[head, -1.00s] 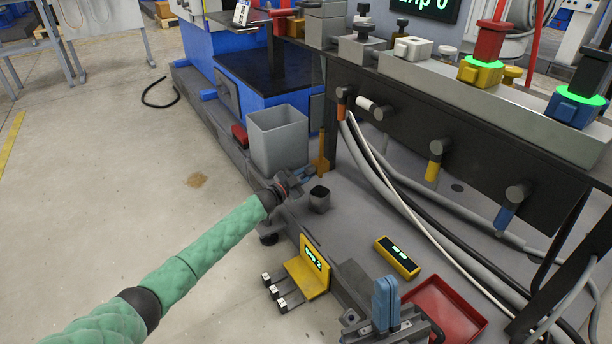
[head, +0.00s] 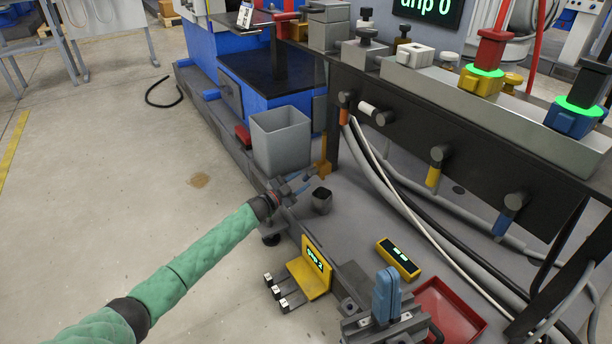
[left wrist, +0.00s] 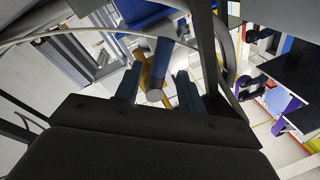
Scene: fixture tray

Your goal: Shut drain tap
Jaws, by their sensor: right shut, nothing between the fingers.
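Several taps with coloured levers sit on the dark panel: an orange-lever tap (head: 344,106), a white-lever tap (head: 376,113), a yellow-lever tap (head: 436,168) and a blue-lever tap (head: 508,214). The white lever lies sideways; the others hang down. No label shows which is the drain tap. My left gripper (head: 302,184) is low beside an upright orange piece (head: 322,150) and a grey dark-topped stub (head: 321,201). In the left wrist view its blue fingers are apart, with a grey cylinder (left wrist: 155,95) seen between them; contact is unclear.
A grey bin (head: 281,140) stands behind my left gripper. A yellow display stand (head: 310,275), a yellow meter (head: 398,258) and a red tray (head: 450,308) lie nearer. Hoses (head: 400,195) run below the panel. Open floor is at left.

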